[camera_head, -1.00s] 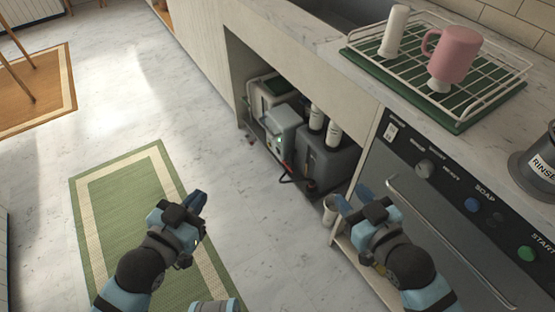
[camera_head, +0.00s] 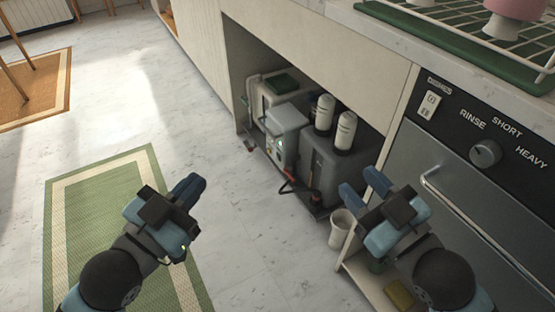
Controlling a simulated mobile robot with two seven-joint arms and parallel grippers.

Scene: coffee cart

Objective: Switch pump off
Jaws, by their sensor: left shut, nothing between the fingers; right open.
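The pump unit is a light grey box (camera_head: 287,128) with a small lit spot on its front. It sits in the open cabinet under the counter, beside a dark grey tank (camera_head: 330,165). A red connector and dark hose lie at its front; its switch is too small to tell. My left gripper (camera_head: 192,187) is shut and empty over the floor, to the left of the cabinet opening and apart from the pump. My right gripper (camera_head: 362,182) is open and empty in front of the cabinet's right side, apart from the pump.
A white cup (camera_head: 342,228) stands at the cabinet's right edge, close to my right gripper. A dishwasher (camera_head: 465,185) with a bar handle is on the right. The floor (camera_head: 240,220) before the cabinet is clear.

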